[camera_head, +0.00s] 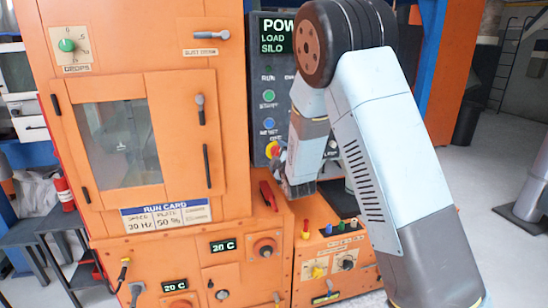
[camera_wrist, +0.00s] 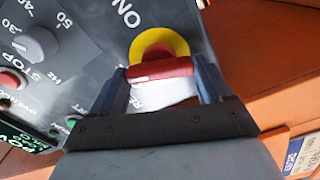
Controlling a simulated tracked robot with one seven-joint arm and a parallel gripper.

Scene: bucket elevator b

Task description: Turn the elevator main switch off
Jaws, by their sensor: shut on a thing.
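The main switch is a red rotary handle on a yellow disc (camera_head: 274,150), low on the dark control panel (camera_head: 262,120). In the wrist view the red handle (camera_wrist: 161,69) lies across the yellow disc (camera_wrist: 160,42), and the word ON is printed beside the disc. My gripper (camera_wrist: 166,74) has one finger at each end of the red handle and is shut on it. In the head view my gripper (camera_head: 282,160) is at the panel and partly hides the switch. The handle's exact angle is hard to tell there.
A lit display (camera_head: 277,36) is at the panel top, partly behind my arm. An orange cabinet (camera_head: 230,110) stands close on the left. A lower orange box with knobs (camera_head: 318,262) stands below.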

